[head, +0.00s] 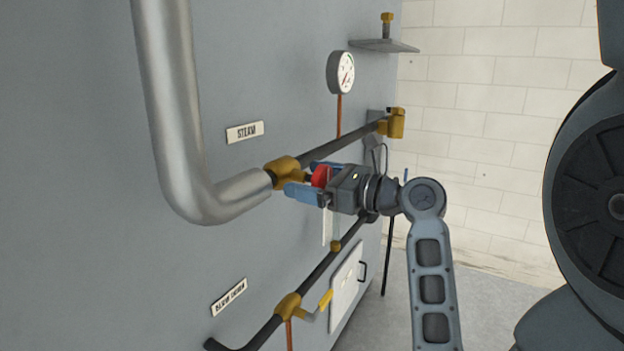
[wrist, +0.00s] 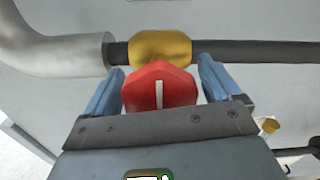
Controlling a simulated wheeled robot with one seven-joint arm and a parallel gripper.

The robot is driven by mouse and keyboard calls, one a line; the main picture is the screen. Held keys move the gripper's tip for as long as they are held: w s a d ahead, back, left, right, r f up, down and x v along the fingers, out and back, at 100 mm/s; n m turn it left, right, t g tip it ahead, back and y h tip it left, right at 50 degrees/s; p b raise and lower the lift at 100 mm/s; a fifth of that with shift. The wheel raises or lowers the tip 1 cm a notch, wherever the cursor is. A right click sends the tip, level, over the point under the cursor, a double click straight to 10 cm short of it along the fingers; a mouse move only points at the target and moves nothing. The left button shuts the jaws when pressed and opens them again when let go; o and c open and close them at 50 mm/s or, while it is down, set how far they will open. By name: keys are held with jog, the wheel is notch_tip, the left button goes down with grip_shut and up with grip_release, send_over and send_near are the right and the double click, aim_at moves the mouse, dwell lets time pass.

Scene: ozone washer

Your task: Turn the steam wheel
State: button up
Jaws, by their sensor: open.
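The steam wheel is a red knob (wrist: 160,90) with a white line on it, mounted on a brass valve (wrist: 160,48) in the dark pipe. In the head view the red wheel (head: 321,176) shows partly between my fingers, beside the brass valve (head: 284,171) and below the "STEAM" label (head: 244,131). My gripper (head: 302,181) is open, with one blue finger on each side of the wheel. In the wrist view my gripper (wrist: 158,85) has the wheel between its fingers. Whether a finger touches the wheel I cannot tell.
A thick silver pipe (head: 176,110) bends into the valve from the left. A gauge (head: 341,73) stands above on the grey panel. A lower pipe (head: 315,270) carries a yellow lever (head: 325,300). A white hatch (head: 346,287) is at lower right. Floor to the right is open.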

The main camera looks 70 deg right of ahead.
jog(key=shift+c, duration=0.3)
jog(key=c, duration=1)
